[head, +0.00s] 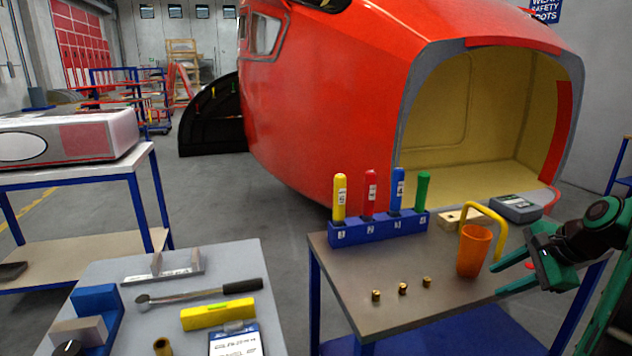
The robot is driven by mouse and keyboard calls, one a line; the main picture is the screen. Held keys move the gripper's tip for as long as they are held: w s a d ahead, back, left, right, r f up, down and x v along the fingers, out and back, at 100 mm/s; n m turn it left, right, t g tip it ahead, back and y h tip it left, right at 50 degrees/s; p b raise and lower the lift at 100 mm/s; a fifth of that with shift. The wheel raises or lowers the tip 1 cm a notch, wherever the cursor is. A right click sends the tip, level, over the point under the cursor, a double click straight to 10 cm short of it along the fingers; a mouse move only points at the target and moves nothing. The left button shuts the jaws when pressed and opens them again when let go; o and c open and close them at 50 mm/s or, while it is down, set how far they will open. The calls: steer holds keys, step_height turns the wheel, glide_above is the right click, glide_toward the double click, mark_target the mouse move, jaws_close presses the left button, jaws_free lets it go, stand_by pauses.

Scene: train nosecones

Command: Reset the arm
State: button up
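My gripper (513,261) is at the right side of the head view, above the right edge of the small brown-topped table (350,275). Its green fingers are spread apart and point left toward an orange cup (474,251). I see nothing held between the fingers. The cup stands upright on the table, just left of the fingers. A yellow curved handle (485,207) rises behind the cup and comes down close to the fingers. I cannot tell whether a finger touches it.
A blue rack (378,231) holds yellow, red, blue and green-handled tools. Three brass pieces (403,288) lie at the table's front. A grey device (515,208) sits behind the cup. A grey bench (240,270) stands left, with a ratchet (200,293) and yellow level (218,313). The red nosecone (330,110) looms behind.

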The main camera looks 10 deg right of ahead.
steer(key=s+a+n+g+h, duration=0.1)
steer(key=s+a+n+g, duration=0.5)
steer(key=s+a+n, duration=0.7)
steer(key=s+n, duration=0.1)
steer(key=s, duration=0.2)
steer(key=shift+s+a+r+n+g, duration=0.15)
steer(key=shift+s+r+n+g, duration=0.15)
steer(key=shift+s+n, duration=0.1)
